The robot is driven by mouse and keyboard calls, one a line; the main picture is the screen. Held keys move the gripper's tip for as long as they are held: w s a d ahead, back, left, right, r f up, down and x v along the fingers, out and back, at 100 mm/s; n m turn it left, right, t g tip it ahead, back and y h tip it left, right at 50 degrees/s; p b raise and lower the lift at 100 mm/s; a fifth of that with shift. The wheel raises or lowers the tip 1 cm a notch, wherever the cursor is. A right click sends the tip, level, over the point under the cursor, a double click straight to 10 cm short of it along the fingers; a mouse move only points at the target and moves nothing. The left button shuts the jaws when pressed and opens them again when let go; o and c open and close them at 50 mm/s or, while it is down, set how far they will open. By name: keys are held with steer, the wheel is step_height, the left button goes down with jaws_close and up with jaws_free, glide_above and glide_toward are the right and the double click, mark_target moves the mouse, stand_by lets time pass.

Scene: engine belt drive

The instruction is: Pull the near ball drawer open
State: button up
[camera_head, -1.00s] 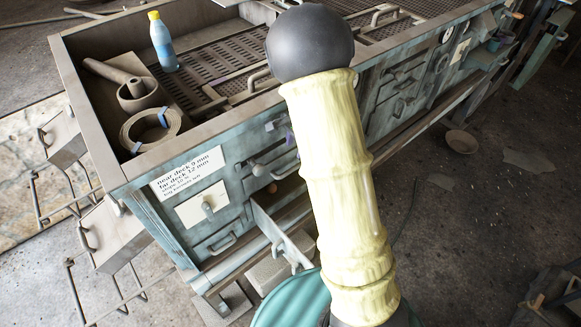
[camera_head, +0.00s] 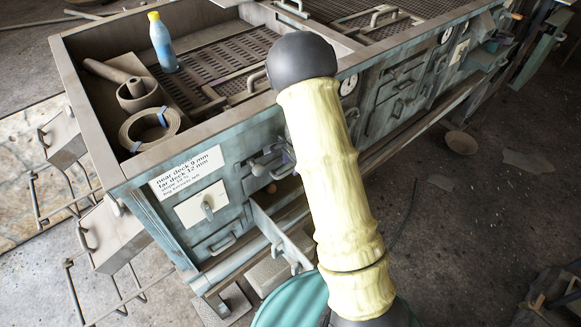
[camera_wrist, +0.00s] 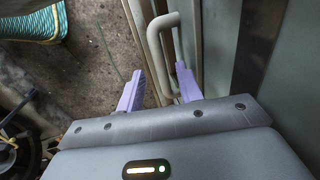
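A drawer (camera_head: 262,222) juts out of the near part of the blue-green machine front in the head view, its handle (camera_head: 295,266) on its front. I cannot tell for sure that it is the near ball drawer. A small orange round thing (camera_head: 272,188) shows by its back. My gripper is mostly hidden behind my arm in the head view. In the wrist view my gripper (camera_wrist: 158,72) is open, with its purple fingers on either side of a pale U-shaped handle (camera_wrist: 153,48). Contact with the handle cannot be told.
The machine's label (camera_head: 187,172) is above a plate with a knob (camera_head: 207,210). A teal round thing (camera_head: 290,302) is near the front. Bare floor (camera_head: 470,220) lies to the right.

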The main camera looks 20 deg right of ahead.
steer(key=shift+w+a+f, duration=0.1)
steer(key=shift+w+f, duration=0.15)
steer(key=shift+f, duration=0.8)
steer(key=shift+c, duration=0.5)
jaws_close()
